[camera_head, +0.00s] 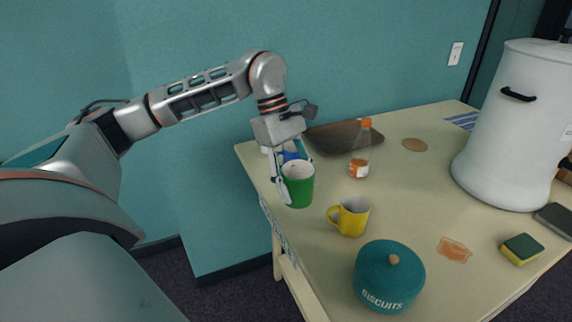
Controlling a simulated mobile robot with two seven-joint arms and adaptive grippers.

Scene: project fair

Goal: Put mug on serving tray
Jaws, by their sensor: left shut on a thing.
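My left gripper (296,174) points down and is shut on a green cup-like mug (299,190). The green mug is upright near the table's left edge; I cannot tell whether its base touches the table. A yellow mug (351,217) with its handle to the left stands on the table, to the right of and nearer than the green one. The dark brown serving tray (350,133) lies at the back of the table, behind and to the right of my left gripper. Its left part is hidden by the gripper. My right gripper is out of view.
A blue item (291,152) shows behind my gripper.

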